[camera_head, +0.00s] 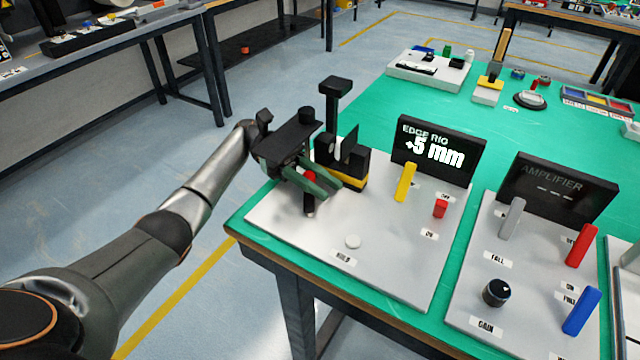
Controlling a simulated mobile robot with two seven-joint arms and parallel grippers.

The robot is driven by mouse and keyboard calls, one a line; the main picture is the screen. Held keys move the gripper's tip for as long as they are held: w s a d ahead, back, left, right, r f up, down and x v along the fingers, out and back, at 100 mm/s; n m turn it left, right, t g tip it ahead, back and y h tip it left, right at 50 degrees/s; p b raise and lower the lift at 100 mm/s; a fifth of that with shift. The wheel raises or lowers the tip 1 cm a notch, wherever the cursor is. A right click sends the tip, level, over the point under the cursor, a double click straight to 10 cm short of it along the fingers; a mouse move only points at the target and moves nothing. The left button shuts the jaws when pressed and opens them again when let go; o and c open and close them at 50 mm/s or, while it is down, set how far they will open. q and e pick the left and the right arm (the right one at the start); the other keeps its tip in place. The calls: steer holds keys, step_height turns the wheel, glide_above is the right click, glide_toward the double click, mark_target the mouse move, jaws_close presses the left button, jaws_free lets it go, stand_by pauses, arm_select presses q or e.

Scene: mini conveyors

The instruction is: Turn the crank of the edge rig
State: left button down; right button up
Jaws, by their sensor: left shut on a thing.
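The edge rig is a white board (285,228) at the near left corner of the green table. Its black display (438,150) reads "EDGE RIG" and "+5 mm". A black and yellow unit (349,178) with a tall black post stands at the back of the board. My left gripper (315,184) reaches in from the left over the board. It is shut on the crank's red handle (310,178), which shows only partly between the fingers. The rest of the crank is mostly hidden by the gripper. My right gripper is not in view.
The table's left edge lies close beside my left arm.

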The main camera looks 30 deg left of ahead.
arm_select(q)
steer(key=c, duration=0.6)
jaws_free()
steer(key=shift+c, duration=0.2)
